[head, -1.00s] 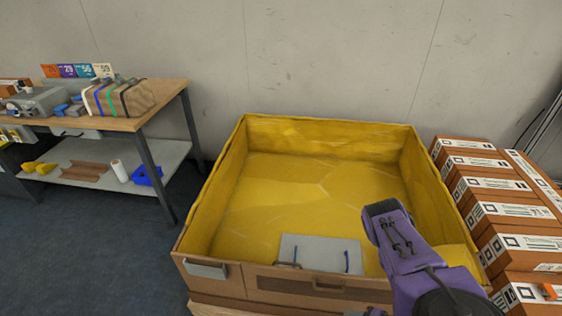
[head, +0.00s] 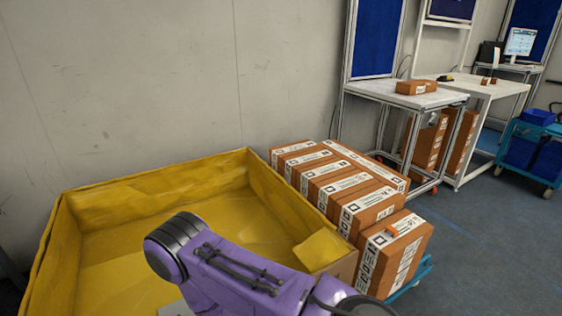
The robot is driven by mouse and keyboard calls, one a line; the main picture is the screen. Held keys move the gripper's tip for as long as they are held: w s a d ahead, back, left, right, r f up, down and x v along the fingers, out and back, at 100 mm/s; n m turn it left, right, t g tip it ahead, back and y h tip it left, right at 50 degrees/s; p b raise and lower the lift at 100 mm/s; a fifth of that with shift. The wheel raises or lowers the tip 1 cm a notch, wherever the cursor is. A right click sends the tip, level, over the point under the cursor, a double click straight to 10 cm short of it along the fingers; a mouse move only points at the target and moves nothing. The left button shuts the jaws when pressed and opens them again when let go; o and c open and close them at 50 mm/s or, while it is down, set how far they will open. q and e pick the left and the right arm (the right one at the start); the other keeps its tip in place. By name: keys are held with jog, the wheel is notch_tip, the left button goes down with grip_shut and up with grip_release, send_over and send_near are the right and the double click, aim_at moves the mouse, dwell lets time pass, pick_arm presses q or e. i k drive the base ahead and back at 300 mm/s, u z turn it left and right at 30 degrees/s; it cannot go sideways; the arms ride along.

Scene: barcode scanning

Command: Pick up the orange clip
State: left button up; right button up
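A small orange clip (head: 391,231) lies on top of the nearest brown box (head: 405,262) in the stack right of centre. It is small in the picture, and its exact shape is hard to tell. My purple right arm crosses the bottom middle of the head view, in front of the yellow-lined crate. Its gripper is not visible. My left gripper is out of view.
A large yellow-lined crate (head: 258,207) stands left of the boxes. The brown boxes (head: 350,183) with white labels rest on a blue cart (head: 424,268). White tables (head: 407,94) and a blue trolley (head: 540,130) stand behind at right. Floor is clear right of the boxes.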

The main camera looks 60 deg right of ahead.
aim_at(395, 232)
jog(key=z, duration=4.45)
jog(key=i, duration=2.2)
jog(key=u, duration=3.35)
jog(key=i, duration=0.35)
jog(key=z, duration=0.05)
